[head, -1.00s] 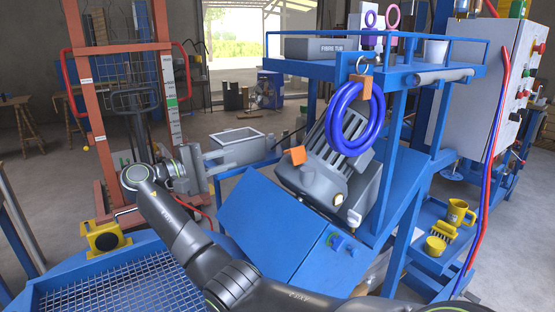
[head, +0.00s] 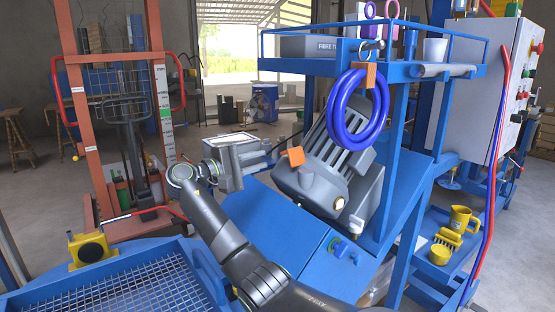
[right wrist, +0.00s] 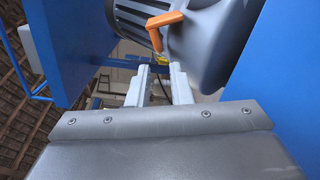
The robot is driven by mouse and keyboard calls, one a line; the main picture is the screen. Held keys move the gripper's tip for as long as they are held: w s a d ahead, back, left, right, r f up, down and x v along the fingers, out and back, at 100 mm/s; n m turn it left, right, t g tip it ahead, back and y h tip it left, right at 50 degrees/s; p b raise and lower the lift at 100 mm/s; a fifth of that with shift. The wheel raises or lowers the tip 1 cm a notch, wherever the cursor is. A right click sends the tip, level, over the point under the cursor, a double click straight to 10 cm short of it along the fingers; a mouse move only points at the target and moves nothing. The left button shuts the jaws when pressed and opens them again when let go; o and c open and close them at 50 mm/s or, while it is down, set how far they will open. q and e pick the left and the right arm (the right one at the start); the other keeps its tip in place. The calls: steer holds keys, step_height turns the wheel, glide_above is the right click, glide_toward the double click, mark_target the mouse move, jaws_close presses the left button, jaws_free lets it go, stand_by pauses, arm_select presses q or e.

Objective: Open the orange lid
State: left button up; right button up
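The orange lid (head: 291,156) is a small orange piece at the left side of the grey ribbed motor (head: 335,165). In the right wrist view, the lid (right wrist: 165,20) looks like a bent orange tab on the grey housing, just beyond the fingers. My right gripper (head: 268,153) is left of the lid and reaches toward it. In the right wrist view, its two pale fingers (right wrist: 157,72) stand apart with a gap between them, and nothing shows held. The lid lies above the fingertips in that view; no contact is clear. My left gripper is not in view.
A blue sloped panel (head: 275,225) lies below the motor. A blue coiled hose (head: 338,115) hangs at its upper right, under a railed blue shelf (head: 425,70). A blue mesh-topped table (head: 130,290) is at lower left, with a yellow box (head: 88,247). A red lift frame (head: 85,130) stands behind.

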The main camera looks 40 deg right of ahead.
mark_target(281, 154)
steer(key=d, duration=0.4)
steer(key=d+b, duration=0.1)
steer(key=d, duration=0.1)
steer(key=shift+s+d, duration=0.4)
jaws_close()
